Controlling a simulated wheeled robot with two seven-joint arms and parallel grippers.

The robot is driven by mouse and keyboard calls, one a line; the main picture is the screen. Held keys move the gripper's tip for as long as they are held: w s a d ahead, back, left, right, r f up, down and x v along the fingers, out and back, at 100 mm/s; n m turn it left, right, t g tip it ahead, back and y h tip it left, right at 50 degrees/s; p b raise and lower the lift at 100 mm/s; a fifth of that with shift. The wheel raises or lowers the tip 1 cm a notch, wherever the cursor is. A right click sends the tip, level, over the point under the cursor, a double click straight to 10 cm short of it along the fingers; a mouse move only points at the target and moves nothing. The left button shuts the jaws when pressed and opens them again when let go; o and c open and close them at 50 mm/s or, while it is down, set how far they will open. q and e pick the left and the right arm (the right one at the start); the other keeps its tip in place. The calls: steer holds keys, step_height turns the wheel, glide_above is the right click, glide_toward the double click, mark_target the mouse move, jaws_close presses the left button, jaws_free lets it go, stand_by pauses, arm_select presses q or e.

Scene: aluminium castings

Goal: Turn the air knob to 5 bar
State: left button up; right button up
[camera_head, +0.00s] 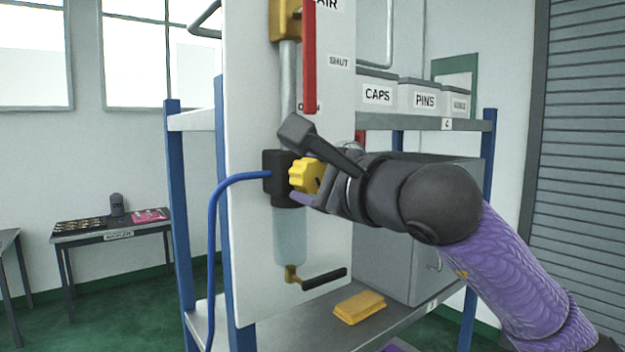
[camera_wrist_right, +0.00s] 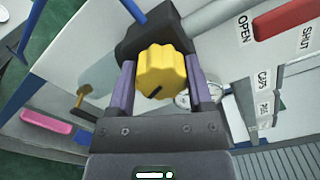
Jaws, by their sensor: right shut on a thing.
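The yellow air knob (camera_head: 307,175) sits on the front of a black regulator body (camera_head: 276,166) on the white panel (camera_head: 250,90). My right gripper (camera_head: 312,182) reaches it from the right. In the right wrist view the knob (camera_wrist_right: 161,70) is between the two purple fingers of my right gripper (camera_wrist_right: 160,84), which are shut on it. A dark mark shows on the knob's face. A round gauge (camera_wrist_right: 196,96) is partly hidden behind the right finger, and its reading cannot be made out. My left gripper is not in view.
A red lever (camera_head: 309,60) is above the knob on the panel. A blue hose (camera_head: 215,215) runs from the regulator's left. A clear bowl (camera_head: 290,238) and a drain valve with a black handle (camera_head: 324,279) hang below. A yellow block (camera_head: 359,307) lies on the lower shelf.

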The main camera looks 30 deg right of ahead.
steer(key=shift+n, duration=0.7)
steer(key=o, duration=1.3)
steer(key=shift+c, duration=0.2)
steer(key=s+b, duration=0.4)
steer(key=s, duration=0.6)
steer(key=shift+d, duration=0.4)
